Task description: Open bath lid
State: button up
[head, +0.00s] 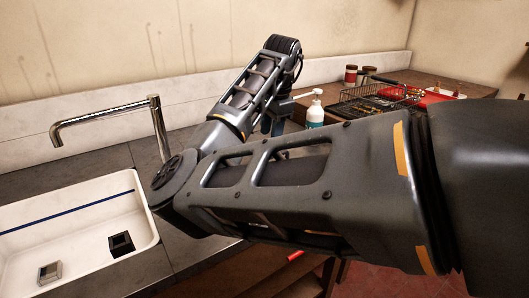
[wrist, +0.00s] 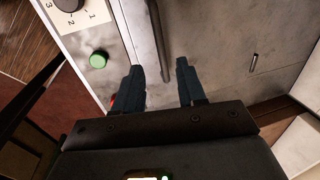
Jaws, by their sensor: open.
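The bath shows in the wrist view as a pale metal box with a worn metal top, which I take to be the lid (wrist: 215,40). A dark bar handle (wrist: 157,40) runs along it. A numbered dial (wrist: 69,4) and a green button (wrist: 98,59) are on the panel to the left. My gripper (wrist: 160,66) is open, its two dark fingers apart, with the handle's lower end in the gap between them in the picture. I cannot tell whether they touch it. The bath is not visible in the head view, where my arm blocks much of the bench.
In the head view a white sink (head: 75,215) with a chrome tap (head: 158,125) is at the left. A pump bottle (head: 315,112), a wire basket (head: 375,103), a red tray (head: 438,97) and jars (head: 351,75) stand on the bench behind my arm.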

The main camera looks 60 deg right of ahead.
jog(key=shift+w+d+f+p, duration=0.1)
jog(key=shift+w+f, duration=0.15)
jog(key=shift+f, duration=1)
jog(key=shift+w+d+f+p, duration=0.1)
jog(key=shift+w+d+f, duration=0.1)
jog(key=shift+f, duration=1.1)
jog(key=shift+w+d+f+p, duration=0.1)
jog(key=shift+w+f, duration=0.15)
jog(key=shift+f, duration=1)
jog(key=shift+c, duration=0.3)
grip_shut()
